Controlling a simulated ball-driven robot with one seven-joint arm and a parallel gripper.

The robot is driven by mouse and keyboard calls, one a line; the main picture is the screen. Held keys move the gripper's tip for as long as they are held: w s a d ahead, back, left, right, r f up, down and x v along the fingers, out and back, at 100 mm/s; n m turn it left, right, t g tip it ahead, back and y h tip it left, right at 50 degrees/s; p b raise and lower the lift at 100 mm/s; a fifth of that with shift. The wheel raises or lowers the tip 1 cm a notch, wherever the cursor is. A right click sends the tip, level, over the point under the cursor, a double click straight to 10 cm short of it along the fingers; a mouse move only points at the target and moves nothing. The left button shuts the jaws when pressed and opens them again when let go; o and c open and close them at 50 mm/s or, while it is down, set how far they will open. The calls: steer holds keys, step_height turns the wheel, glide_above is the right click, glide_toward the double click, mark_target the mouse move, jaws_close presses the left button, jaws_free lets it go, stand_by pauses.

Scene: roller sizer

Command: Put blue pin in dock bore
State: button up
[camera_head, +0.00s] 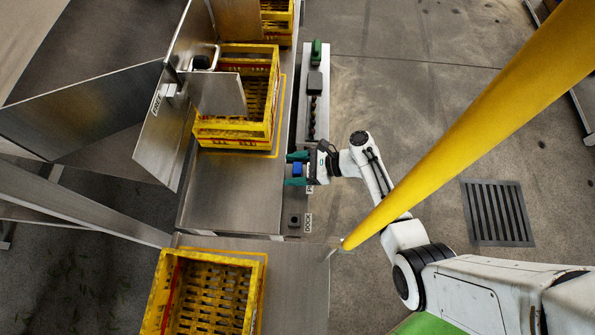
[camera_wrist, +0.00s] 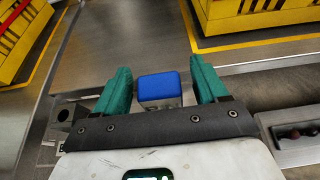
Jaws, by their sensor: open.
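The blue pin (camera_head: 297,169) has a square blue top, and in the wrist view (camera_wrist: 160,85) grey metal shows below it. My gripper (camera_head: 296,170) is open, with one green finger on each side of the pin. In the wrist view (camera_wrist: 162,84) a narrow gap shows between the pin and each finger. The pin's lower end is hidden. The dock bore (camera_head: 294,221) is a dark hole in a small grey block beside the DOCK label, below my gripper in the head view. It also shows at the left of the wrist view (camera_wrist: 63,115) and looks empty.
Yellow crates (camera_head: 235,135) stand on the steel conveyor left of my gripper, another (camera_head: 155,290) at the lower left. A narrow rail with knobs (camera_head: 314,110) runs above my gripper. A yellow pole (camera_head: 470,125) crosses the right side. A floor grate (camera_head: 497,212) lies at right.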

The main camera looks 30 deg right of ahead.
steer(key=shift+w+a+f, duration=0.15)
steer(key=shift+w+a, duration=0.1)
steer(key=shift+a, duration=0.1)
steer(key=c, duration=1)
